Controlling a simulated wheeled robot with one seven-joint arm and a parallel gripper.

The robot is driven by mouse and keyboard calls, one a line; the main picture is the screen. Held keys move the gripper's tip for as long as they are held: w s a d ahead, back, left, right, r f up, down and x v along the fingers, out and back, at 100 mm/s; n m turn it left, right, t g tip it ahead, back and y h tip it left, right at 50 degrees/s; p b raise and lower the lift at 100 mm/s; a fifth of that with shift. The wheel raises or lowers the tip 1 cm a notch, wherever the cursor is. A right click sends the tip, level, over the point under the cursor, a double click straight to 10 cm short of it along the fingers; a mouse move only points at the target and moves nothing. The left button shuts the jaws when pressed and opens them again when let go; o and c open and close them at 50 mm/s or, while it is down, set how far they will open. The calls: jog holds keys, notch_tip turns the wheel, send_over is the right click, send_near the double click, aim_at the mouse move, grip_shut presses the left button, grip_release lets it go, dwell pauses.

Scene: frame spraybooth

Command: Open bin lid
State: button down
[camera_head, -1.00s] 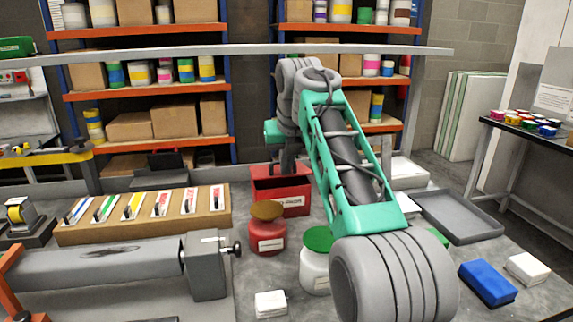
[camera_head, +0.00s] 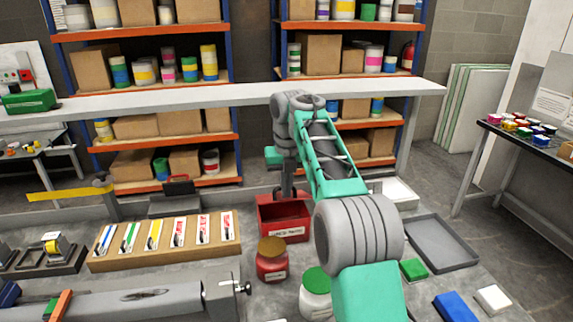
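A red bin (camera_head: 284,232) with a white label stands on the workbench, near the middle of the head view. Its top looks open, with a dark red inside showing; I cannot make out a separate lid. My gripper (camera_head: 287,192) points down at the bin's back rim, at the end of my green and grey arm. It is small and dark here, and I cannot tell whether it touches the bin or whether its fingers are apart.
A red jar with a brown lid (camera_head: 271,262) and a white jar with a green lid (camera_head: 316,297) stand in front of the bin. A rack of cards (camera_head: 160,259) is to the left. A grey tray (camera_head: 441,243) lies to the right, past my arm.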

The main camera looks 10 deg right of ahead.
jog(key=p, duration=0.1)
jog(key=r+p, duration=0.1)
jog(key=p, duration=0.1)
jog(key=shift+w+r+g, duration=0.25)
jog(key=shift+w+g, duration=0.05)
jog(key=shift+w, duration=0.05)
jog(key=w+r+p, duration=0.1)
jog(key=p, duration=0.2)
jog(key=shift+w+r, duration=0.1)
jog(key=shift+w, duration=0.2)
jog(key=shift+w+r+p, duration=0.15)
jog(key=shift+w+p, duration=0.1)
jog(key=shift+p, duration=0.4)
jog(key=shift+w, duration=0.1)
